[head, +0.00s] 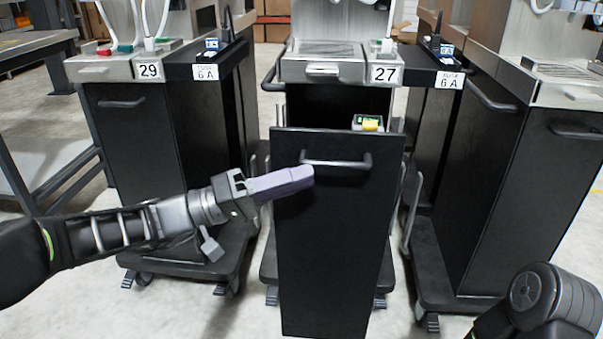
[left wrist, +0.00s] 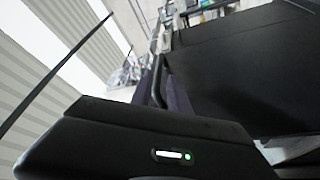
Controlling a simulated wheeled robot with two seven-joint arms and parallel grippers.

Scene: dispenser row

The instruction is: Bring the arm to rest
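My left gripper (head: 308,176), with purple fingers, reaches in from the left in front of the pulled-out black drawer (head: 335,250) under number 27. Its fingertips overlap the left end of the drawer's bar handle (head: 345,164) in the head view. In the left wrist view the purple fingers (left wrist: 160,92) stand apart, with the dark handle (left wrist: 157,80) showing between them; whether they touch it I cannot tell. Of my right arm, only a dark link shows at the lower right; its gripper is out of view.
A small yellow-and-green labelled item (head: 369,123) shows above the open drawer's edge. Cabinet 29 (head: 130,135) stands to the left, another black cabinet (head: 520,170) to the right. A grey metal table (head: 35,45) is at the far left. Pale floor lies in front.

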